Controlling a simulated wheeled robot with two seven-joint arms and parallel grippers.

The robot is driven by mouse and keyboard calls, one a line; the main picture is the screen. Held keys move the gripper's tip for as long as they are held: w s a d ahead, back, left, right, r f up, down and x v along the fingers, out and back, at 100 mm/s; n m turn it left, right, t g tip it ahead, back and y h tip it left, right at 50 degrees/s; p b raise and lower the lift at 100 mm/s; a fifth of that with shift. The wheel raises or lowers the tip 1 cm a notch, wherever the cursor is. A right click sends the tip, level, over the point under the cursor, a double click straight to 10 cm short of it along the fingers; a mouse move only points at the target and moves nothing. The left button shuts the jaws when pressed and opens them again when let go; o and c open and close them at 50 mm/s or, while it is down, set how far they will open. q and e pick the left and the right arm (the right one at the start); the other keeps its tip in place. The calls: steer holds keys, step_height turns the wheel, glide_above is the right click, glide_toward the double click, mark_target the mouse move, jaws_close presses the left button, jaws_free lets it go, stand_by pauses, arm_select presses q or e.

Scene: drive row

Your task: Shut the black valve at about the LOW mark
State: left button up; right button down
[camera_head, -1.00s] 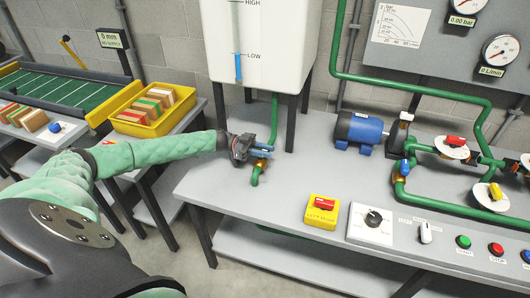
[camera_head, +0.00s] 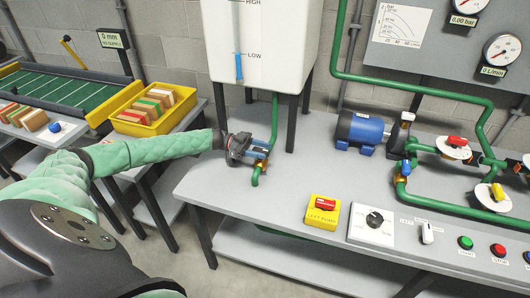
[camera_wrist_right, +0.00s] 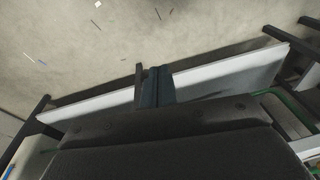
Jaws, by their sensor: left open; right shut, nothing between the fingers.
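The white tank (camera_head: 262,35) at the back has a level gauge with HIGH and LOW marks. The top of its blue column (camera_head: 239,68) stands at about the LOW mark. A green pipe (camera_head: 274,117) runs down from the tank to a brass fitting (camera_head: 262,166) on the bench. My left gripper (camera_head: 262,152) is open at this fitting, its fingers pointing right. I cannot make out a black valve handle; the gripper covers that spot, and contact is unclear. My right gripper (camera_wrist_right: 150,88) is shut and empty in the right wrist view, above the floor and a pale bench edge.
On the bench stand a blue pump motor (camera_head: 360,131), a red-handled valve (camera_head: 455,142), a blue-handled valve (camera_head: 406,167) and a yellow-handled valve (camera_head: 496,191). A yellow box with a red switch (camera_head: 323,210) and a dial panel (camera_head: 371,224) are near the front. The front-left bench top is clear.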

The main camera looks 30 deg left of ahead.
arm_select(q)
steer(key=shift+b+v, duration=0.75)
steer(key=shift+v, duration=2.15)
arm_select(e)
steer(key=shift+s+a+r, duration=0.2)
steer(key=shift+s+r, duration=0.05)
steer(key=shift+r, duration=0.45)
steer(key=shift+s+a+r, duration=0.2)
steer(key=shift+r, duration=0.5)
arm_select(q)
steer(key=shift+s, duration=0.1)
